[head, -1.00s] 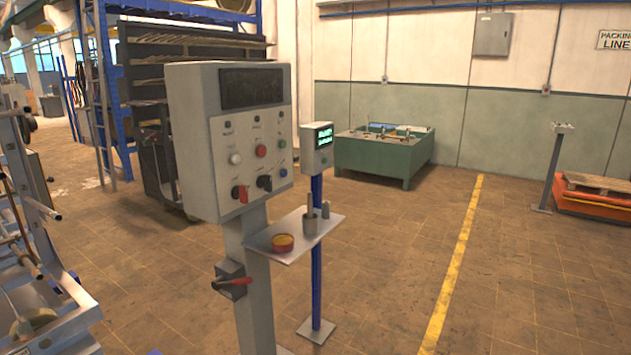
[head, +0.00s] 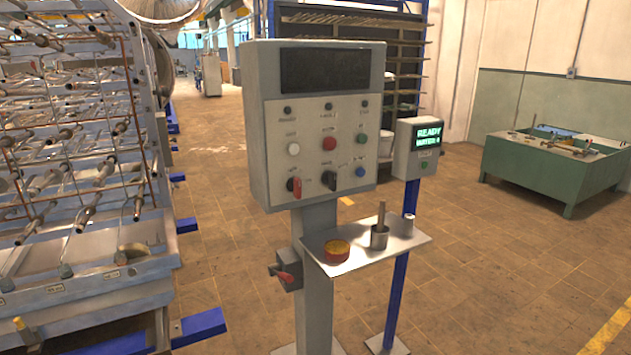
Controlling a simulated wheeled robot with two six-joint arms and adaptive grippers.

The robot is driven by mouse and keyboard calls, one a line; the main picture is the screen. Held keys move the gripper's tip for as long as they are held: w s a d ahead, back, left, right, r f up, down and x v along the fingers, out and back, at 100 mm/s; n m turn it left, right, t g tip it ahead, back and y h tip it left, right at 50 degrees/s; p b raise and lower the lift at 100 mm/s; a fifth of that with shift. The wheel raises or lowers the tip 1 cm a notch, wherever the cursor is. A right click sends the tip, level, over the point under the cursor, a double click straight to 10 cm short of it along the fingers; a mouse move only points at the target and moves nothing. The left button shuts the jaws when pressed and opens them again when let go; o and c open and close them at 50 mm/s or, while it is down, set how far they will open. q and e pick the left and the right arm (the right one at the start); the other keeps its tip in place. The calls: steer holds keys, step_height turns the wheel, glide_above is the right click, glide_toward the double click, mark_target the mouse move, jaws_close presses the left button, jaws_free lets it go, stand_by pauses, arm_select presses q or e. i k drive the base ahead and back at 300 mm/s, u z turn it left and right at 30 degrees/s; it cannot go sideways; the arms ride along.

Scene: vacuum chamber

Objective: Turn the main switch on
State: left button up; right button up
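A grey control panel (head: 258,130) stands on a post in the middle of the head view. Its face has a dark blank display (head: 325,70) and several coloured buttons. Low on the face are a rotary switch with a red handle (head: 297,187) and a black rotary switch (head: 329,180). A small grey box (head: 290,262) on the post's left side carries a red lever (head: 288,279). I cannot read which one is labelled main switch. Neither of my grippers is in view.
A metal shelf (head: 400,250) beside the post holds a red-yellow roll (head: 337,250) and a metal cup (head: 379,238). Behind it, a small screen box (head: 400,160) reads READY. A large rack (head: 80,180) stands close on the left. Floor is open to the right.

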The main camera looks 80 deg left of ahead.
mark_target(294, 184)
steer(key=u, duration=0.5)
steer(key=i, duration=0.9)
steer(key=u, duration=0.75)
